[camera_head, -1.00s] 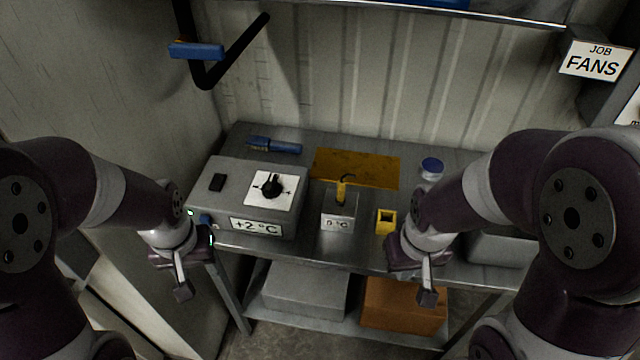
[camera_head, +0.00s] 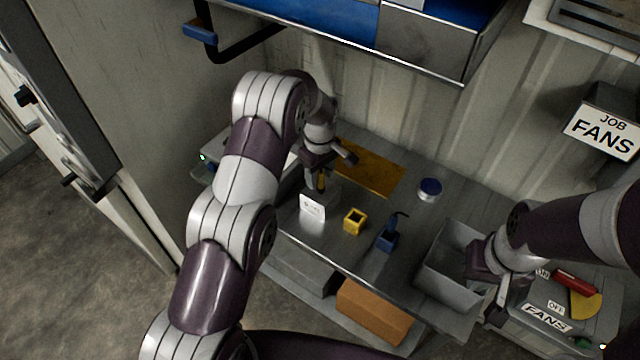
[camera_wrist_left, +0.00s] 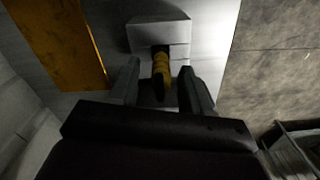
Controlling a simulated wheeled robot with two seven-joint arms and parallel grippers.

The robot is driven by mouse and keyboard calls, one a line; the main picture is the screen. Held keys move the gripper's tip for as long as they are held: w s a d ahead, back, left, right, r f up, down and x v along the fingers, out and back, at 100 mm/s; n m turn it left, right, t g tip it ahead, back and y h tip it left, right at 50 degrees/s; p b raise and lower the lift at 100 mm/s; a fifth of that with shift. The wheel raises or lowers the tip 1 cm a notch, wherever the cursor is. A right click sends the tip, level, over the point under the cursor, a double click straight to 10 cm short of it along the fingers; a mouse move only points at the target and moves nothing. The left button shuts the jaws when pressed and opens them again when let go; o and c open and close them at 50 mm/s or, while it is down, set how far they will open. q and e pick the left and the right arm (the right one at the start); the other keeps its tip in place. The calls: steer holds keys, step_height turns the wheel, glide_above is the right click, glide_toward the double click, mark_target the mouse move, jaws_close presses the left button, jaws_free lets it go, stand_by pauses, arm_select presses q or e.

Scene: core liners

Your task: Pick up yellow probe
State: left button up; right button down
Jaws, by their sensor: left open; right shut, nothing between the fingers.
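The yellow probe (camera_head: 321,182) stands in a small block with a white label (camera_head: 312,207) on the metal bench. In the left wrist view the probe (camera_wrist_left: 161,68) shows between two fingers, its lower end at the pale block (camera_wrist_left: 160,33). My left gripper (camera_head: 330,172) is over the block and open, with one finger on each side of the probe. I cannot tell whether either finger touches it. My right gripper (camera_head: 498,308) is shut and empty at the right, by the grey bin and the fans box.
A yellow square holder (camera_head: 355,221), a blue tool (camera_head: 388,238) and a blue-capped jar (camera_head: 429,190) stand right of the block. A grey bin (camera_head: 445,262) and a fans box (camera_head: 548,318) lie further right. An orange plate (camera_head: 372,172) lies behind. A shelf (camera_head: 420,52) overhangs the back.

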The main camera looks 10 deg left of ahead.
arm_select(q)
steer(key=shift+s+d+f, duration=0.1)
steer(key=shift+d+f, duration=0.05)
steer(key=shift+f, duration=0.35)
steer(key=shift+s+d+f, duration=0.1)
steer(key=shift+d+f, duration=0.05)
steer(key=shift+f, duration=0.45)
steer(key=shift+a, duration=0.15)
steer(key=shift+w+a+f, duration=0.1)
steer(key=shift+c, duration=1.2)
jaws_close()
arm_select(e)
steer(key=shift+s+d+r, duration=0.15)
steer(key=shift+d+r, duration=0.05)
steer(key=shift+r, duration=0.1)
